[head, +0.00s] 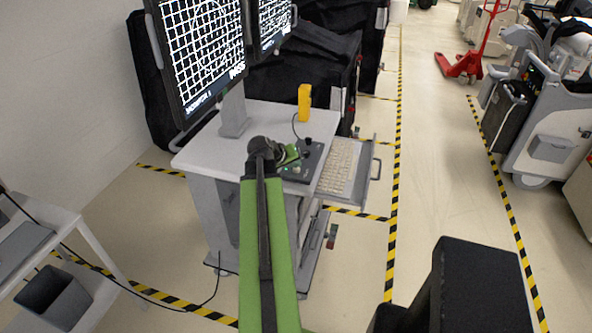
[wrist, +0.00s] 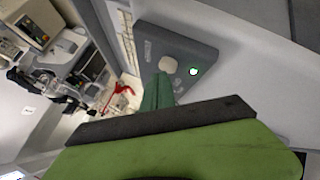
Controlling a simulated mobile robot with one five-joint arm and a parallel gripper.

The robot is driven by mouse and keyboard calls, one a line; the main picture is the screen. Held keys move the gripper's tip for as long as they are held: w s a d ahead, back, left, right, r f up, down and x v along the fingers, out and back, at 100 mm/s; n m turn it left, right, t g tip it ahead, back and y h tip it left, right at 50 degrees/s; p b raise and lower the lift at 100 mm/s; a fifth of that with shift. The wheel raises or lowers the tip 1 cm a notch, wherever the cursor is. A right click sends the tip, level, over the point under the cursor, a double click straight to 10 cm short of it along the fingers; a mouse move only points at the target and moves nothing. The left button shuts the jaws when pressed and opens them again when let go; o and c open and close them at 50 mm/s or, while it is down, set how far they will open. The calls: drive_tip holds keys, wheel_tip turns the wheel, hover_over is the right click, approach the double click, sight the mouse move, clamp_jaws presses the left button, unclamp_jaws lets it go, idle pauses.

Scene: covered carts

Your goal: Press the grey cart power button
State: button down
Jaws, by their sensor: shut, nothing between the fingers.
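The grey cart (head: 195,160) stands left of centre in the head view, with a pale top and monitors above it. A dark control panel (wrist: 150,45) is set on it. In the wrist view the panel carries a round white-green lit button (wrist: 193,71) and a pale round trackball-like disc (wrist: 168,64). I cannot tell for sure whether the lit button is the power button. My gripper (head: 294,155) is shut and empty, over the panel's near left part. In the wrist view my gripper (wrist: 158,82) points at the panel, just below the disc and left of the lit button. Contact cannot be told.
A keyboard (head: 339,165) on a pull-out tray lies right of the panel. A yellow object (head: 304,102) with a cable stands at the back of the cart top. Large monitors (head: 205,45) rise at the left. The floor aisle (head: 435,160) at the right is clear.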

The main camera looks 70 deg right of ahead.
sight(295, 170)
drive_tip(key=shift+f+b, duration=0.35)
drive_tip(key=shift+f, duration=0.1)
drive_tip(key=shift+r, duration=0.1)
drive_tip(key=shift+r+p, duration=0.4)
drive_tip(key=shift+p, duration=0.1)
wheel_tip(295, 170, up, 6)
drive_tip(key=p, duration=0.6)
drive_tip(key=shift+r, duration=0.15)
